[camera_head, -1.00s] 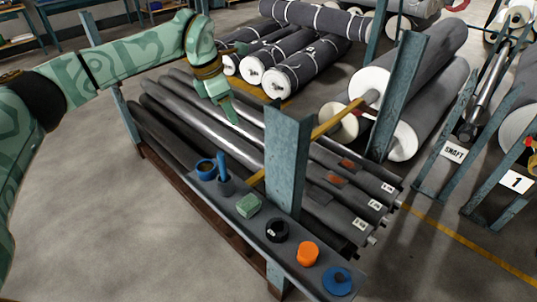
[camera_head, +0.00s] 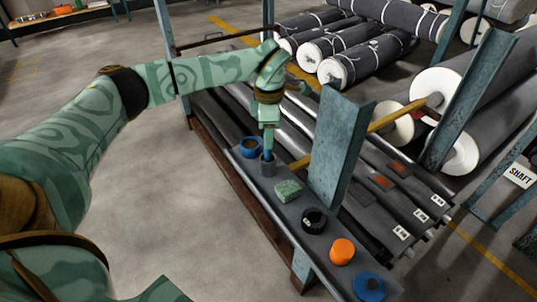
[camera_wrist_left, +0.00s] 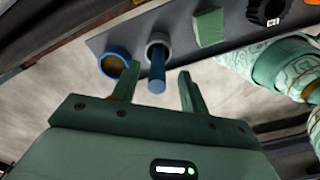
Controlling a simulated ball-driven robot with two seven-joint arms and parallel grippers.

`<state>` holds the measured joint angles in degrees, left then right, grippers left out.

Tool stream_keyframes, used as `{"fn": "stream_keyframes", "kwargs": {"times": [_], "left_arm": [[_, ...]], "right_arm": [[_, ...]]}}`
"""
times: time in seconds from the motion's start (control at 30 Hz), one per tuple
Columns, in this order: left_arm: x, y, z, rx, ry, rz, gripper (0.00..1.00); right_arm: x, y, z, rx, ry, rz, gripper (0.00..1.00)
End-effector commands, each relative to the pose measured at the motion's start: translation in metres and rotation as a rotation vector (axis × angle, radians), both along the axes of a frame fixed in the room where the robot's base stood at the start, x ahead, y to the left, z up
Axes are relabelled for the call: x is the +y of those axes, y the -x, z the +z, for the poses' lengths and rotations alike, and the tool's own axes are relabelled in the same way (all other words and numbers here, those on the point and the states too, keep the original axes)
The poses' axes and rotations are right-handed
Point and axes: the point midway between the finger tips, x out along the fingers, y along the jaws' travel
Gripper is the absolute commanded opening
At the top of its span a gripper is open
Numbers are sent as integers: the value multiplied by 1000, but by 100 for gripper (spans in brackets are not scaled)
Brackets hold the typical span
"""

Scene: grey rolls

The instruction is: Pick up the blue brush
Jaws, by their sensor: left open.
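The blue brush (camera_head: 268,156) stands handle-up in a small grey cup (camera_head: 267,169) on the dark shelf along the rack's front. In the left wrist view, the blue handle (camera_wrist_left: 157,72) rises from the cup's round rim (camera_wrist_left: 158,39). My left gripper (camera_head: 268,147) points down right above the brush, and its fingers partly hide the handle in the head view. In the left wrist view, the open fingers (camera_wrist_left: 160,74) stand on either side of the handle, with gaps visible. My right gripper is not in view.
A blue-rimmed cup (camera_head: 250,148) sits close left of the brush cup. A green block (camera_head: 288,190), black ring (camera_head: 314,221), orange roll (camera_head: 342,251) and blue disc (camera_head: 369,286) line the shelf. A steel post (camera_head: 339,150) rises to the right.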

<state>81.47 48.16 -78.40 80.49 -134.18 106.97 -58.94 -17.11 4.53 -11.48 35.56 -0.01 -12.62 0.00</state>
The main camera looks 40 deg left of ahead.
Motion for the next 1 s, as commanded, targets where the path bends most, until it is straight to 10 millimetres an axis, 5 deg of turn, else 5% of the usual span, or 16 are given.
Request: {"fn": "stream_keyframes", "kwargs": {"times": [0.23, 0.5, 0.67, 1.0], "left_arm": [[5, 0, -44, 6, 0, 0, 44], [5, 0, -47, 1, -1, 0, 44], [5, 0, -47, 1, -1, 0, 0], [5, 0, -42, -1, -1, 0, 0]], "right_arm": [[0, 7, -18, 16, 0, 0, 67], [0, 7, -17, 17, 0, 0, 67], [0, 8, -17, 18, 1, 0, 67], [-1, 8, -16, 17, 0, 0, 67]]}}
